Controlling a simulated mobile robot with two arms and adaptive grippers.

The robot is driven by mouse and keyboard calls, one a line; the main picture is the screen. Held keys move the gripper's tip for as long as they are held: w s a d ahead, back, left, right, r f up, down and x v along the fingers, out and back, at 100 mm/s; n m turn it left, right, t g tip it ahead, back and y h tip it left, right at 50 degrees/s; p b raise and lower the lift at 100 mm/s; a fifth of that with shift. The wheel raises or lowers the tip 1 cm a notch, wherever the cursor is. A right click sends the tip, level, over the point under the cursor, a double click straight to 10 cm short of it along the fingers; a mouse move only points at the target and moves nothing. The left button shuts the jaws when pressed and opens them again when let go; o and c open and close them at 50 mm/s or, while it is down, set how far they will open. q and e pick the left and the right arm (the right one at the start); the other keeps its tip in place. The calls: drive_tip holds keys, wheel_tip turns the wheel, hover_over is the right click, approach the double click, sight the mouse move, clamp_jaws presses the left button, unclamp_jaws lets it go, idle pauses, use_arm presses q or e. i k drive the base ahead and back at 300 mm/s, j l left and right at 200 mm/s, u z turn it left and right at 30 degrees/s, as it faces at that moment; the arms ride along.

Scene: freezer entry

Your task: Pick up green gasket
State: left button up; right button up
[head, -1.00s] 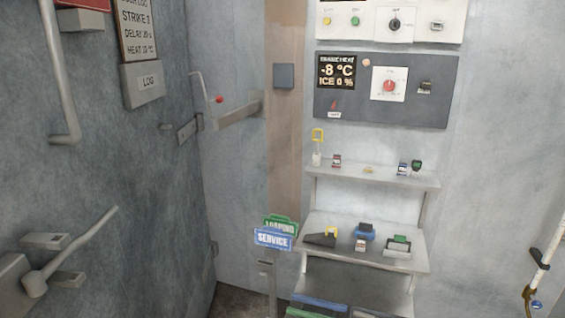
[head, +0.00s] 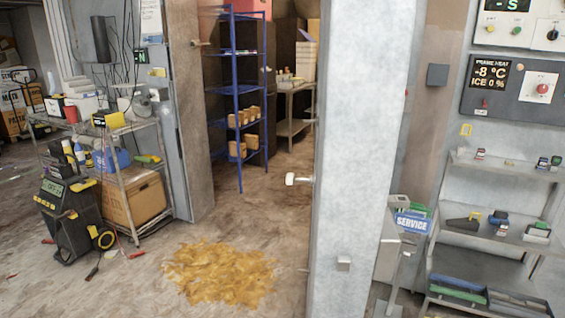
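I cannot make out a green gasket for certain. Small dark green and blue items (head: 549,162) sit on the upper wall shelf at the right. An item with a green top (head: 538,230) sits on the shelf below it. A green piece (head: 147,158) lies on the middle level of the cart at the left. A shallow green bin (head: 457,293) lies at the bottom of the right shelves; its contents are not clear. Neither of my grippers is in the head view.
A pale door panel (head: 362,150) with a knob stands upright at centre. Left of it, an opening shows a blue rack (head: 238,110). A yellow-brown patch (head: 222,273) covers the floor. A metal cart (head: 130,175) and a black machine (head: 70,215) stand left. A SERVICE sign (head: 412,223) stands before the shelves.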

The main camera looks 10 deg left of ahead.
sight(433, 287)
drive_tip(key=i+j+u, duration=0.35)
drive_tip(key=i+j, duration=0.4)
drive_tip(key=j, duration=0.25)
drive_tip(key=i+j+u, duration=0.3)
drive_tip(key=i+j, duration=0.45)
drive_tip(key=i+l+u, duration=0.1)
drive_tip(key=i+l, duration=0.15)
drive_tip(key=i, duration=0.25)
drive_tip(key=i+l+u, duration=0.15)
drive_tip(key=i, duration=0.35)
drive_tip(key=i+l+u, duration=0.1)
drive_tip(key=i+l, duration=0.3)
drive_tip(key=i, duration=0.1)
